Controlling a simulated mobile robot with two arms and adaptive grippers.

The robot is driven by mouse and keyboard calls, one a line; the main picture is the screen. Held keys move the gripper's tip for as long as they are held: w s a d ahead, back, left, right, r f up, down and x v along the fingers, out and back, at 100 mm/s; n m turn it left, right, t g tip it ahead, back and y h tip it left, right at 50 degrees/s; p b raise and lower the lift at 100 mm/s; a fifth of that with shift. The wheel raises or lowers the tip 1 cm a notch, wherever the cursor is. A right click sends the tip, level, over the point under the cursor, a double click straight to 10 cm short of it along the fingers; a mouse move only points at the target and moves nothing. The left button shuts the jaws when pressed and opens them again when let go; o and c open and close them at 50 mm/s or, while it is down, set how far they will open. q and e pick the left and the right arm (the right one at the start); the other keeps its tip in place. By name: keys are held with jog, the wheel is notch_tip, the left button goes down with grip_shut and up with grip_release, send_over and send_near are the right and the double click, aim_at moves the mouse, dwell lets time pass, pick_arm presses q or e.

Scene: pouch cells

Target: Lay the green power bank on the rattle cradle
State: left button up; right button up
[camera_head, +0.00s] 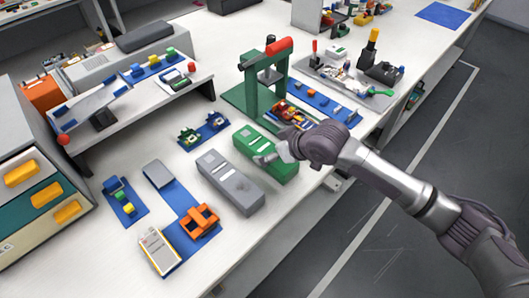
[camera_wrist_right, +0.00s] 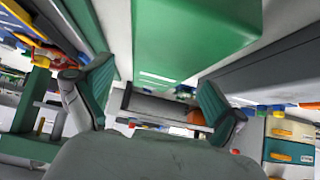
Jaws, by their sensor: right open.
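The green power bank appears to be the long green box (camera_head: 262,148) with pale labels, lying on the white table beside a similar grey box. It also shows large and close in the right wrist view (camera_wrist_right: 185,40). An orange slotted holder (camera_head: 200,218) on a blue mat may be the rattle cradle. My left gripper is out of view.
The grey box (camera_head: 230,183) lies close to the green one. A green press (camera_head: 262,85) with a red handle stands behind. A drawer cabinet (camera_head: 40,190) stands at left. The front table edge is clear.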

aim_at(267, 149)
jog(key=x, duration=0.5)
jog(key=shift+w+a+f, duration=0.1)
jog(key=shift+c, duration=0.2)
jog(key=c, duration=1.3)
jog(key=shift+c, duration=1.2)
